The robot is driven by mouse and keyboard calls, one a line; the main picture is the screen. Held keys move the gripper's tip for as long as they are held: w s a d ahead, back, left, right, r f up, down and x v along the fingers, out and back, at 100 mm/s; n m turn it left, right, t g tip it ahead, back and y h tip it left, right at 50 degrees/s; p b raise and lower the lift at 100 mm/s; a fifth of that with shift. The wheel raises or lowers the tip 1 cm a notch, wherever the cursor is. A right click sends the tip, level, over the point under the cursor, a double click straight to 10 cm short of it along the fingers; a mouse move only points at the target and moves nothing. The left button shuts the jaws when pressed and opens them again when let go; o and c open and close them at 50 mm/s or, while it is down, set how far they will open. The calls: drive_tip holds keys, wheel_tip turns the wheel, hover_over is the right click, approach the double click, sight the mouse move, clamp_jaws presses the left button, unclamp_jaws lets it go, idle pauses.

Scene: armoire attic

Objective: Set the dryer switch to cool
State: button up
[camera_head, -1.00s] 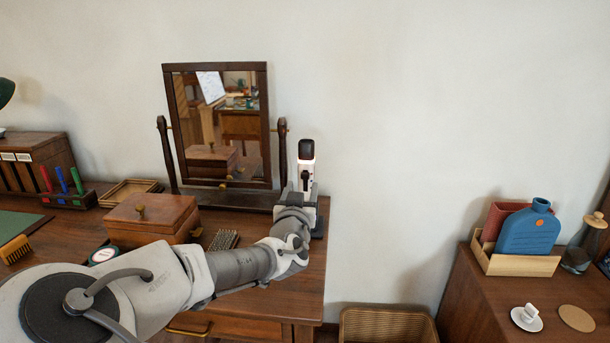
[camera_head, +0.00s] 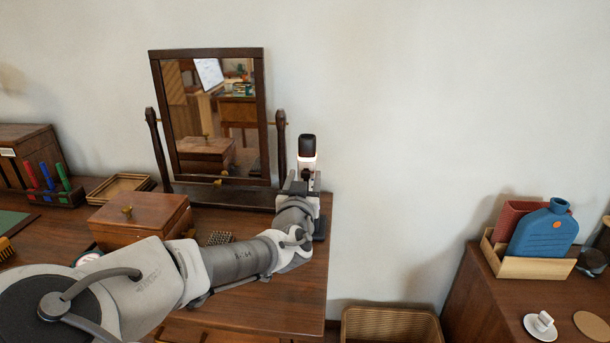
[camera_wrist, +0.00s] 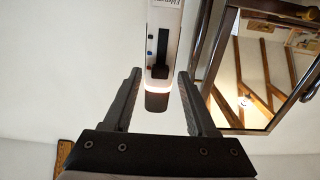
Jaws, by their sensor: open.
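The hair dryer (camera_head: 308,148) is a white body with a dark end and a pale glowing band, upright at the right end of the dressing table. In the wrist view the dryer (camera_wrist: 157,88) shows a long black switch strip (camera_wrist: 160,53) with small blue and red marks beside it. The slider's exact setting is too small to tell. My gripper (camera_wrist: 158,74) is open, its fingers on either side of the dryer's lower pictured part, with nothing gripped. Whether a finger touches it I cannot tell. In the head view my wrist hides the dryer's lower part.
A framed tilting mirror (camera_head: 215,115) stands just left of the dryer and close to my right finger in the wrist view. A wooden box (camera_head: 140,218) sits on the table (camera_head: 290,285). A wicker basket (camera_head: 390,325) is below right. Wall is behind.

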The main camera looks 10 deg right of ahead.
idle(0.3)
clamp_jaws()
idle(1.3)
